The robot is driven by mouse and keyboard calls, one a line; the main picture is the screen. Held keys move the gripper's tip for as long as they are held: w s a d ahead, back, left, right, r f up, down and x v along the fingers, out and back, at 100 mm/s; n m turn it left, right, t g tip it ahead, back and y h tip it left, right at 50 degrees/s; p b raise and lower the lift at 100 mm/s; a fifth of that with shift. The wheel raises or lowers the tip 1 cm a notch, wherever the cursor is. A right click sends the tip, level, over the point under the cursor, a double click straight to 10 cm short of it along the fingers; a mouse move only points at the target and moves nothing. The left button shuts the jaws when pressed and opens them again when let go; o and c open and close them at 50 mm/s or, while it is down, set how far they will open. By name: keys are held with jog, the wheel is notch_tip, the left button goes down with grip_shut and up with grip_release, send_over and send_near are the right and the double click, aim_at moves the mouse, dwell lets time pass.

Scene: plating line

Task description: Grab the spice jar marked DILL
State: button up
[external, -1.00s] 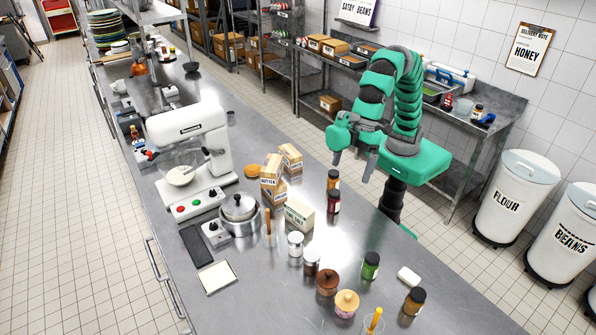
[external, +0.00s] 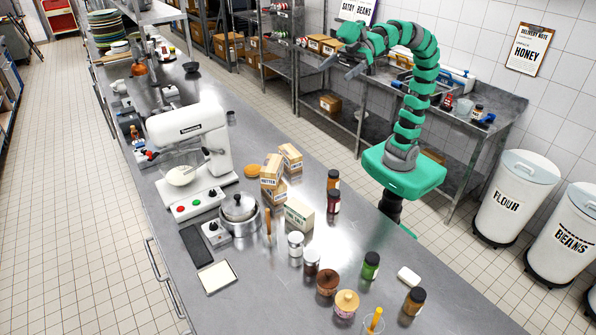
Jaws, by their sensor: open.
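Several small jars stand on the steel counter, and none has a label I can read, so I cannot tell which is marked DILL. A green jar with a dark lid (external: 371,266) stands at the front right. A brown jar (external: 413,301) is nearer the camera. An orange-brown jar (external: 333,180) and a dark red jar (external: 333,202) stand further back. Two jars with pale lids, one whitish (external: 296,244) and one dark brown (external: 311,263), stand mid-counter. My gripper (external: 340,68) is open and empty, raised high beyond the counter's far edge, apart from all jars.
A white mixer (external: 190,140), a metal pot (external: 239,217), cartons (external: 299,213) and lidded pots (external: 346,303) crowd the counter (external: 290,300). A white block (external: 409,276) lies by the green jar. A side bench with shelves and two white bins (external: 515,195) stand behind.

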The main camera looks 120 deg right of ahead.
jog(key=s+d+r+t+b, duration=0.1)
jog(key=s+d, duration=0.2)
jog(key=s, duration=0.2)
jog(key=shift+r+t+h, duration=0.3)
jog(key=shift+r+h, duration=0.05)
jog(key=shift+h, duration=0.05)
jog(key=c, duration=0.7)
